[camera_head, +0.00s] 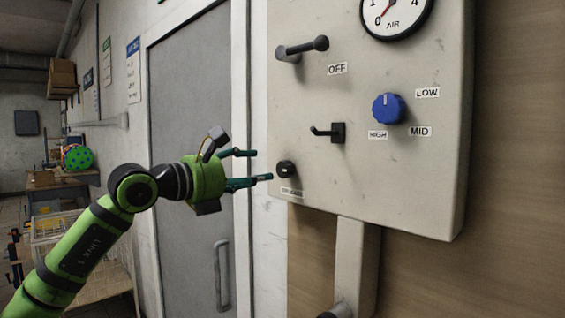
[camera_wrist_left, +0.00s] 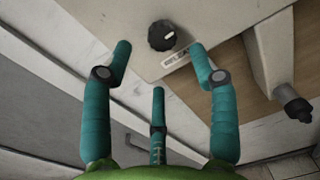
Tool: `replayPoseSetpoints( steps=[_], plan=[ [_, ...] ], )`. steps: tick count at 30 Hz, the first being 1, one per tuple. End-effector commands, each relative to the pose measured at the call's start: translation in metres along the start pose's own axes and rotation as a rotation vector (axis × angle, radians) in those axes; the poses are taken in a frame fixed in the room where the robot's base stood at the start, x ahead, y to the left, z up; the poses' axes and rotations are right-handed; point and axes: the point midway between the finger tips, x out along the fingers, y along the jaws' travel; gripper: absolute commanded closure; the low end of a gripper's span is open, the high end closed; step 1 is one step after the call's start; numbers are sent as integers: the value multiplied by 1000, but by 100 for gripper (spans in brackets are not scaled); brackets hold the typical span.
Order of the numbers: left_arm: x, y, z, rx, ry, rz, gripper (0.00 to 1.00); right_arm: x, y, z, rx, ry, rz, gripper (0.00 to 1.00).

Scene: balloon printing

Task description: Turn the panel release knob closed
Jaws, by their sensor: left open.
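The panel release knob (camera_head: 287,169) is a small black round knob at the lower left corner of the beige panel (camera_head: 430,190), above a small label. In the left wrist view the black knob (camera_wrist_left: 162,35) has a pale mark on its face and sits beyond and between the fingertips. My left gripper (camera_head: 262,165) is open and empty, just left of the knob, with its teal fingers pointing at it. The fingers (camera_wrist_left: 160,55) appear apart from the knob in the wrist view. My right gripper is not in view.
The panel also carries a blue dial (camera_head: 389,108), a black hook (camera_head: 326,132), a lever (camera_head: 302,47) by the OFF label and an air gauge (camera_head: 396,12). A beige post (camera_head: 355,262) runs below the panel. A grey door (camera_head: 195,120) stands behind my arm.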

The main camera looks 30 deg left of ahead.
Motion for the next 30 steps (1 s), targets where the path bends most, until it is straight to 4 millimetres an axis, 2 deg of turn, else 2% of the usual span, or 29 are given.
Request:
replayPoseSetpoints(
  steps=[1, 6, 12, 22, 23, 24, 27, 30],
  plan=[
    [8, 0, 3, -2, 2, -3, 41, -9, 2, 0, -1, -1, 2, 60],
    [35, 0, 5, -3, 2, -3, 41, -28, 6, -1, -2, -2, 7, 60],
    [57, 0, 2, -1, 1, -2, 41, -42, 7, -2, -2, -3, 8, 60],
    [62, 0, -1, 1, 0, -1, 41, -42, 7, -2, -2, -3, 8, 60],
    [62, 0, -1, 1, 0, -1, 45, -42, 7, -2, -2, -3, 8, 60],
    [62, 0, -1, 1, 0, -1, 61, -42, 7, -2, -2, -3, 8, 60],
    [62, -1, -1, 1, -1, -1, 96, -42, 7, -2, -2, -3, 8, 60],
    [62, 0, 0, 1, -2, -1, 97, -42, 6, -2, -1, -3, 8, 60]
  ],
)
